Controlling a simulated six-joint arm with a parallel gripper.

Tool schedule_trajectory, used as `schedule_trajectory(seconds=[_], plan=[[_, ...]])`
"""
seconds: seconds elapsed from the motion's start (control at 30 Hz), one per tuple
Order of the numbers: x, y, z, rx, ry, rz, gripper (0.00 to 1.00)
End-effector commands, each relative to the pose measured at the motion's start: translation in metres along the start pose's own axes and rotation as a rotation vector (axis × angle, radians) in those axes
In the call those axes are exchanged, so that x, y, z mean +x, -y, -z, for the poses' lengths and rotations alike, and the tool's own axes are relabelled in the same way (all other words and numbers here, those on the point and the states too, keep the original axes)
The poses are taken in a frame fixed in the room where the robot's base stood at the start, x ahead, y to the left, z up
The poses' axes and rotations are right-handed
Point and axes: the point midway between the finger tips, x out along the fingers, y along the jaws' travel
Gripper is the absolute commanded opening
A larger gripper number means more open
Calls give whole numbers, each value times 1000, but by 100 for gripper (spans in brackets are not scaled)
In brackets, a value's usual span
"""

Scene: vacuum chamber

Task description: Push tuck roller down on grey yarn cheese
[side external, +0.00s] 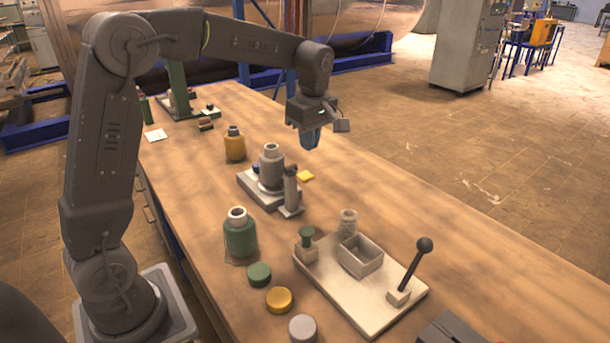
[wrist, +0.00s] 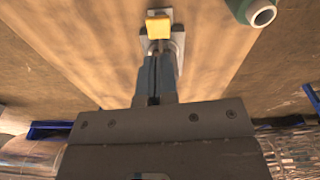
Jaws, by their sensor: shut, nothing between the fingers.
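The grey yarn cheese (side external: 271,162) stands upright on a grey base plate (side external: 254,188) in the middle of the bench. Beside it, on the right, is a short grey post with a dark top (side external: 291,180), which looks like the tuck roller's stand; the roller itself is too small to make out surely. My gripper (side external: 311,140) hangs above the bench, behind and right of the cheese, apart from it. Its blue-grey fingers are shut and empty, also in the wrist view (wrist: 157,62). There, the fingers overlap a grey fixture (wrist: 176,42); the cheese cannot be made out.
A yellow cheese (side external: 235,146) stands behind, a green one (side external: 239,236) in front. Several round lids lie near the front edge. A pale board (side external: 345,292) with a box and black-knobbed lever (side external: 413,268) sits front right.

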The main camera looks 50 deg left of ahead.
Motion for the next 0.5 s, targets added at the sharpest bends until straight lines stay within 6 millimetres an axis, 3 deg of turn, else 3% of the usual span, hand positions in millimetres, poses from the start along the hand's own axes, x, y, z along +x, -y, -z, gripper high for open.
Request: schedule_trajectory(seconds=[0.5], plan=[[6,-5,3,-42,-2,12,0]])
